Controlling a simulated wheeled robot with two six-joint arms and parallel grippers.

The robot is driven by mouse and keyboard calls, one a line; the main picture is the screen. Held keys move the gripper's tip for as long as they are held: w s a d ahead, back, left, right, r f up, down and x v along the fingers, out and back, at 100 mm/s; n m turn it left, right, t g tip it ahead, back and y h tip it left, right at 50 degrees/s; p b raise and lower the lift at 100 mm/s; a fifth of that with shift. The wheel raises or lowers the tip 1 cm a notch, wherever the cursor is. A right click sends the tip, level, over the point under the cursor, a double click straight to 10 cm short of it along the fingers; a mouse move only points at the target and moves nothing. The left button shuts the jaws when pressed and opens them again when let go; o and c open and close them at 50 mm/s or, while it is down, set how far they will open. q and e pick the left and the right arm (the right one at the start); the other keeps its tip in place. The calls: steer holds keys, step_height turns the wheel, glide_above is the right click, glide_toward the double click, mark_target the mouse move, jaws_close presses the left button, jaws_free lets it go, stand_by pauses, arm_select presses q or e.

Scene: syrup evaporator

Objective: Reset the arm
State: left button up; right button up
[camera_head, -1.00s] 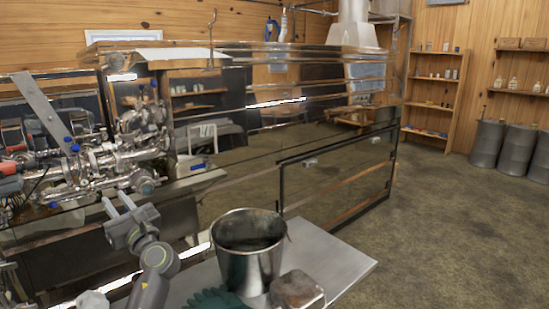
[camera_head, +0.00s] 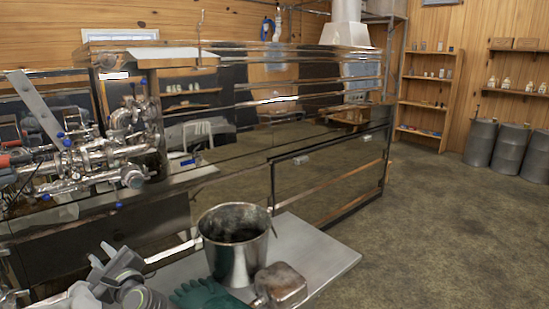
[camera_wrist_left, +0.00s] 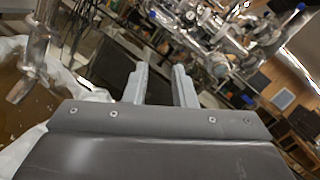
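My left gripper (camera_head: 103,262) is low at the left of the head view, left of the metal bucket and apart from it. In the left wrist view its two grey fingers (camera_wrist_left: 162,88) stand apart with nothing between them, so it is open and empty. My right gripper is in neither view.
A metal bucket (camera_head: 234,262), dark green gloves (camera_head: 208,296) and a metal scoop-like pan (camera_head: 280,287) rest on a grey tabletop (camera_head: 325,255). Valves and pipes (camera_head: 95,160) stand behind my gripper on the evaporator (camera_head: 240,150). The floor (camera_head: 430,215) at right is clear.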

arm_select(q)
steer(key=s+f+n+g+h, duration=0.5)
steer(key=s+f+n, duration=0.5)
steer(key=s+f, duration=0.65)
steer(key=s+d+f+n+g+h, duration=0.1)
steer(key=s+d+f+n+h, duration=0.15)
steer(key=s, duration=0.45)
steer(key=s+d+f+n+g+h, duration=0.1)
steer(key=s+d+f+n+h, duration=0.2)
steer(key=s, duration=0.5)
steer(key=s+d+f+n+g+h, duration=0.1)
steer(key=s+d+n+h, duration=0.2)
steer(key=s+d+n, duration=0.3)
steer(key=a+f+m+g, duration=0.1)
steer(key=a+f+m, duration=0.15)
steer(key=f, duration=2.15)
steer(key=s+f+n+g, duration=0.1)
steer(key=s+f, duration=1.4)
steer(key=f, duration=0.1)
steer(key=shift+s+d+f+h, duration=0.2)
steer(key=shift+s+d+h, duration=0.1)
steer(key=shift+h, duration=0.05)
